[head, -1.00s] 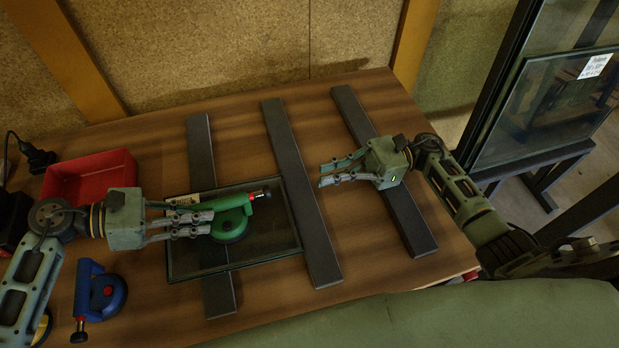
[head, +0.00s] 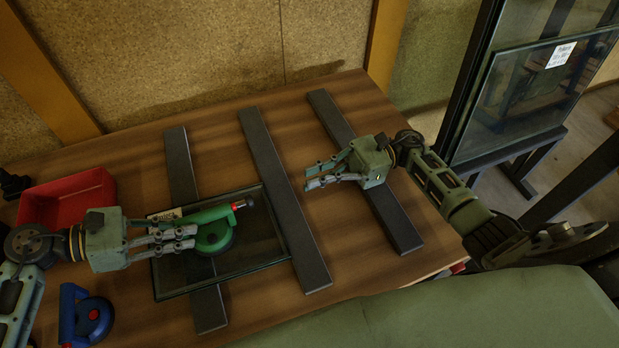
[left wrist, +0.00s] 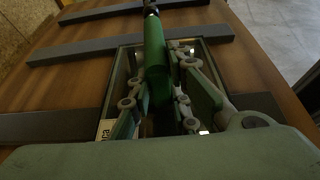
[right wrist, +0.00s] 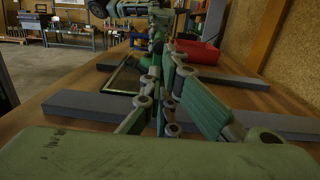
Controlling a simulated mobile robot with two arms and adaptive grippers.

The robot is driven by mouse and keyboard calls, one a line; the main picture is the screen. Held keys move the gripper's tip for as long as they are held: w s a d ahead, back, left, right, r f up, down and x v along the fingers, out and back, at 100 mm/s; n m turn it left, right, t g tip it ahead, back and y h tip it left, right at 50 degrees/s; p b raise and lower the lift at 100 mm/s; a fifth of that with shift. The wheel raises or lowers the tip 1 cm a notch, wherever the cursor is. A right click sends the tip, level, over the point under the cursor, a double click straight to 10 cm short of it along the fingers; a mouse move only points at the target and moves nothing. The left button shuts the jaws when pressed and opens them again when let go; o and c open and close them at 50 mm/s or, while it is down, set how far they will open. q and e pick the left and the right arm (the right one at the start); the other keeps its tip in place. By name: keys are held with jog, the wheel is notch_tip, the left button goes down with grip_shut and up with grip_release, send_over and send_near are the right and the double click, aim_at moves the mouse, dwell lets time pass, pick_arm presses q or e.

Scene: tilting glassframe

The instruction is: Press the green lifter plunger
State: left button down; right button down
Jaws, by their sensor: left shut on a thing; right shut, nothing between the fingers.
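The green lifter (head: 213,232) stands on its round suction cup on the dark glass pane (head: 190,275). Its handle points to the right and ends in the plunger (head: 245,203), which has a dark tip. My left gripper (head: 192,238) is shut on the green lifter, with its fingers around the handle from the left. In the left wrist view the green handle (left wrist: 157,75) runs between the fingers, with the plunger (left wrist: 151,10) beyond them. My right gripper (head: 308,178) is shut and empty, to the right of the plunger and apart from it, above the table.
The pane lies across dark bars (head: 285,200) on the wooden table (head: 225,125). A blue lifter (head: 83,318) lies at the front left and a red tray (head: 65,198) behind it. A glass rack (head: 520,95) stands to the right. Between my right gripper and the plunger is open room.

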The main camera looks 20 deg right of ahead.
aim_at(252, 199)
jog(key=shift+w+d+f, duration=0.1)
jog(key=shift+w+d, duration=0.05)
jog(key=shift+d, duration=0.6)
jog(key=shift+w+d, duration=0.15)
jog(key=shift+d, duration=0.6)
jog(key=shift+a, duration=0.15)
jog(key=a, duration=1.3)
jog(key=shift+s+a+r, duration=0.3)
jog(key=shift+a+r, duration=0.1)
jog(key=shift+a+r, duration=0.1)
jog(key=shift+a, duration=1.5)
jog(key=shift+s, duration=0.1)
jog(key=d, duration=1.4)
jog(key=shift+w+f, duration=0.35)
jog(key=shift+f, duration=0.05)
